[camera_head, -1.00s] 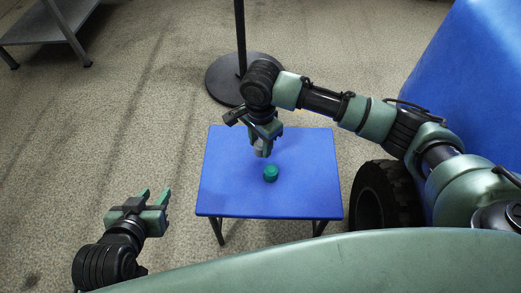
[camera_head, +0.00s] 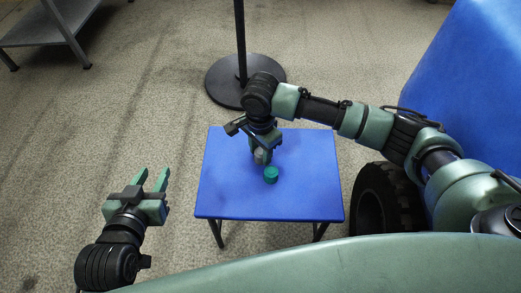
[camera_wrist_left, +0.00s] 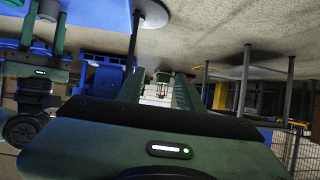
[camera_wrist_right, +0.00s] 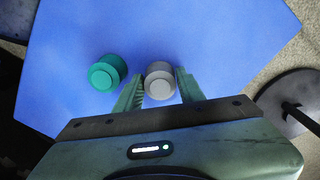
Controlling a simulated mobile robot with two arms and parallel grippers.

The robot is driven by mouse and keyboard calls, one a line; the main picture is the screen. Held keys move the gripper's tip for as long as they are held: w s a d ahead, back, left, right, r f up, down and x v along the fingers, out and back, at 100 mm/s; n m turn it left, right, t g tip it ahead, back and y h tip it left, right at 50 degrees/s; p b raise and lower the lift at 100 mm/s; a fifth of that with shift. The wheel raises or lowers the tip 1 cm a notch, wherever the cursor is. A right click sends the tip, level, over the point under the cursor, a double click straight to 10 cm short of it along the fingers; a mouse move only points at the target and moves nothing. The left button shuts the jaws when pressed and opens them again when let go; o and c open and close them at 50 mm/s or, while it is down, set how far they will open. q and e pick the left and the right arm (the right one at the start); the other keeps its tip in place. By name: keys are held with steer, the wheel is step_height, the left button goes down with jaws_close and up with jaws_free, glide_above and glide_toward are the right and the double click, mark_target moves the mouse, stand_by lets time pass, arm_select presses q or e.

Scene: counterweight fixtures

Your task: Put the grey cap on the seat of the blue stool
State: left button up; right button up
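The blue stool (camera_head: 225,190) stands in the middle of the head view, its flat seat facing up. The grey cap (camera_wrist_right: 160,82) is between the fingers of my right gripper (camera_wrist_right: 160,75), both fingers against its sides. In the head view the grey cap (camera_head: 260,157) shows at the tips of my right gripper, over the middle of the seat. I cannot tell whether its underside touches the seat. My left gripper (camera_head: 152,180) is open and empty, left of the stool and apart from it.
A green cap (camera_head: 271,174) sits on the seat, close beside the grey one. A black round pole base (camera_head: 225,85) is on the floor behind the stool. A grey shelf (camera_head: 50,25) stands far left. The seat's left and right parts are clear.

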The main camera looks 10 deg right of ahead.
steer(key=o, duration=0.4)
steer(key=shift+c, duration=0.2)
